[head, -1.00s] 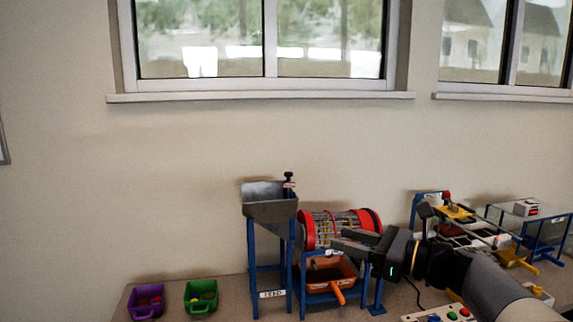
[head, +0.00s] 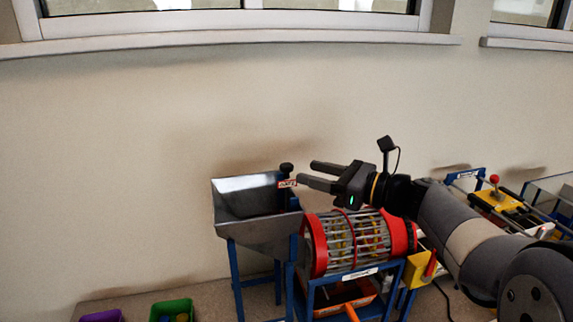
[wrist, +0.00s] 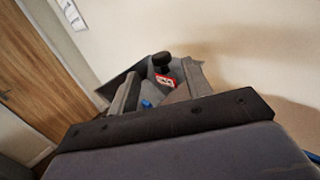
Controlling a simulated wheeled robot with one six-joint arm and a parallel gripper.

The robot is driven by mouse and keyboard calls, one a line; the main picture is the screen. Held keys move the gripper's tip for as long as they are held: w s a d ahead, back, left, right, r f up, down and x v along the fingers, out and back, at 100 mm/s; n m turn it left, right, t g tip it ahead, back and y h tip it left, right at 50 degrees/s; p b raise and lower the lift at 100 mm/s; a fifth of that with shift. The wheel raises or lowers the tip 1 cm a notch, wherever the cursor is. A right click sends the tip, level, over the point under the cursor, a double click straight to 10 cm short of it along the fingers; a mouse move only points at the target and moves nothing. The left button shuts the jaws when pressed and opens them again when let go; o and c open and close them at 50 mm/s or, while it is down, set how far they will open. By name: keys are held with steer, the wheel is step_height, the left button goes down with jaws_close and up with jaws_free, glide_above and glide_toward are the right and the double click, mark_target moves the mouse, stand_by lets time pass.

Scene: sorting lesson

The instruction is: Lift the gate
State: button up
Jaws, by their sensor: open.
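The gate's black knob (head: 286,168) stands at the top right edge of the grey metal hopper (head: 240,212), with a small red-and-white label (head: 287,183) just below it. My gripper (head: 305,174) is open and empty, just right of the knob, with its fingers pointing left at it. In the wrist view, the knob (wrist: 161,61) and label (wrist: 165,80) appear between the two finger ends (wrist: 162,75), apart from both. I cannot tell how far the knob is beyond the fingertips. The gate plate below the label is mostly hidden by the hopper.
A red-ended barred drum (head: 355,240) sits under my arm, right of the hopper, with an orange tray (head: 345,300) below. Purple (head: 100,316) and green (head: 172,309) bins stand at lower left. A yellow-topped device (head: 497,198) is at right. The wall is close behind.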

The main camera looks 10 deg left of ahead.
mark_target(292, 167)
steer(key=x, duration=0.7)
steer(key=shift+p, duration=0.4)
steer(key=shift+c, duration=0.6)
jaws_close()
